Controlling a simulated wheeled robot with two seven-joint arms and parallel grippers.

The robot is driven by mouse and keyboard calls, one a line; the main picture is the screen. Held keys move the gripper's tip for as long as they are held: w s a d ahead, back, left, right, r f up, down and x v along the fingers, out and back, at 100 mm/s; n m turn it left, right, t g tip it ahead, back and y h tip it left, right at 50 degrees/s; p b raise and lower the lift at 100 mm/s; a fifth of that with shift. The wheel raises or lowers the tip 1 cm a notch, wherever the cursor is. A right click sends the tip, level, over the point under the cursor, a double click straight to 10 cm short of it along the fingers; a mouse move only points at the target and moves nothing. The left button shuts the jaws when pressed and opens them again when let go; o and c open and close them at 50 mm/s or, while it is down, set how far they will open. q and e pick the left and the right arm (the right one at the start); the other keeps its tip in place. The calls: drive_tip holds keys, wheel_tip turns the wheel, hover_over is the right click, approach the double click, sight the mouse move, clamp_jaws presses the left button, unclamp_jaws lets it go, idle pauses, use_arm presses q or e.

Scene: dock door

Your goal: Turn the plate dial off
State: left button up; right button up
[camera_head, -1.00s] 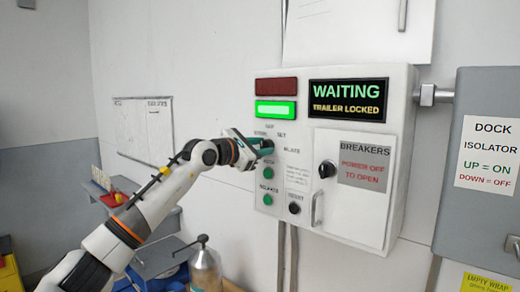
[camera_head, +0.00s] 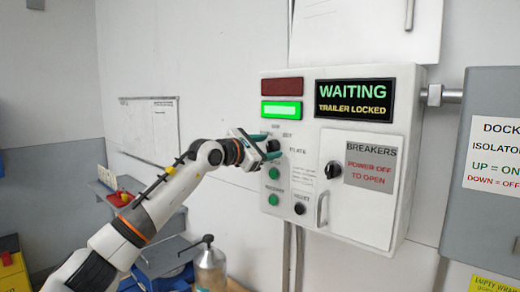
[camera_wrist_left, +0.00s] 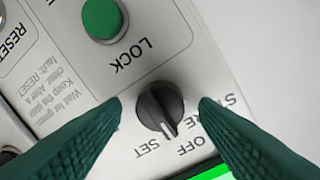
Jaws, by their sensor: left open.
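The plate dial is a black knob with a white pointer line (camera_wrist_left: 160,108) on the white control panel. In the left wrist view its pointer aims at the lower edge, toward the gap between the SET and OFF labels; I cannot tell exactly which it marks. My left gripper (camera_wrist_left: 160,100) is open, with one green finger on each side of the dial and visible gaps between. In the head view the left gripper (camera_head: 275,148) is at the panel's left part, and its fingers partly cover the dial. My right gripper is not in view.
The control box (camera_head: 412,150) has a lit green lamp (camera_head: 281,109), a WAITING screen (camera_head: 354,100) and a breakers door (camera_head: 357,187) with a black knob. Green buttons (camera_head: 273,200) sit below the dial. A dock isolator box (camera_head: 455,215) stands at right. A metal bottle (camera_head: 210,268) stands below.

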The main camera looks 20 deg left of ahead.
use_arm(q)
drive_tip(key=shift+s+a+f, duration=0.1)
drive_tip(key=shift+s+a, duration=0.15)
drive_tip(key=shift+s, duration=0.15)
drive_tip(key=b+v, duration=0.4)
drive_tip(key=v, duration=0.7)
drive_tip(key=shift+b, duration=0.4)
